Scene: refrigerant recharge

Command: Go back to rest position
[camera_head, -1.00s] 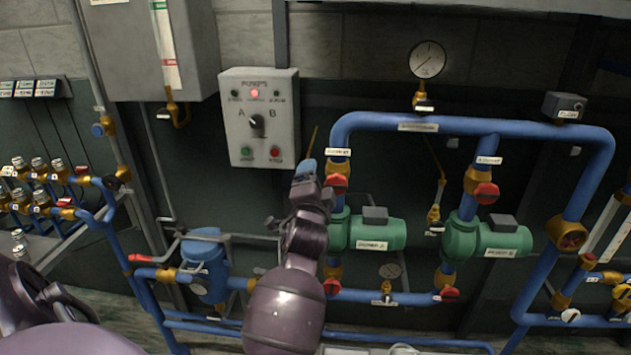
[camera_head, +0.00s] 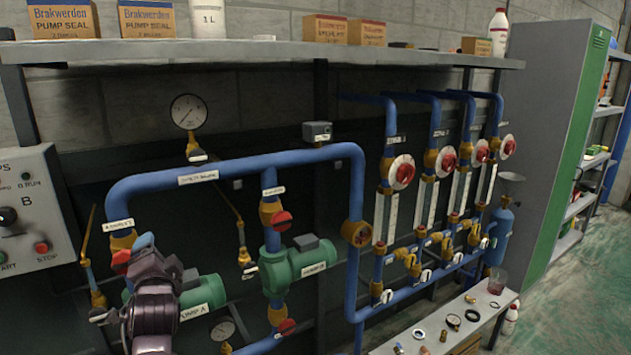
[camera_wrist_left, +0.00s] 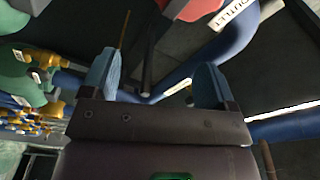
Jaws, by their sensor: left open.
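My left gripper (camera_head: 143,242) shows at the lower left of the head view, in front of the pump A piping. Its blue fingertips are near the red valve handle (camera_head: 121,257) above green pump A (camera_head: 203,292). In the left wrist view my left gripper (camera_wrist_left: 155,82) has its two blue fingers spread apart with nothing held between them. A dark rod (camera_wrist_left: 148,50) shows behind the gap; I cannot tell its distance. A blue pipe with an OUTLET label (camera_wrist_left: 233,14) lies beyond. My right gripper is not in either view.
The control panel (camera_head: 30,205) is at the left edge. A second green pump (camera_head: 298,265) and a row of red-handled valves (camera_head: 402,172) stand to the right. A low bench (camera_head: 435,325) holds small parts. A grey-green cabinet (camera_head: 555,130) stands right; green floor (camera_head: 590,290) is open beside it.

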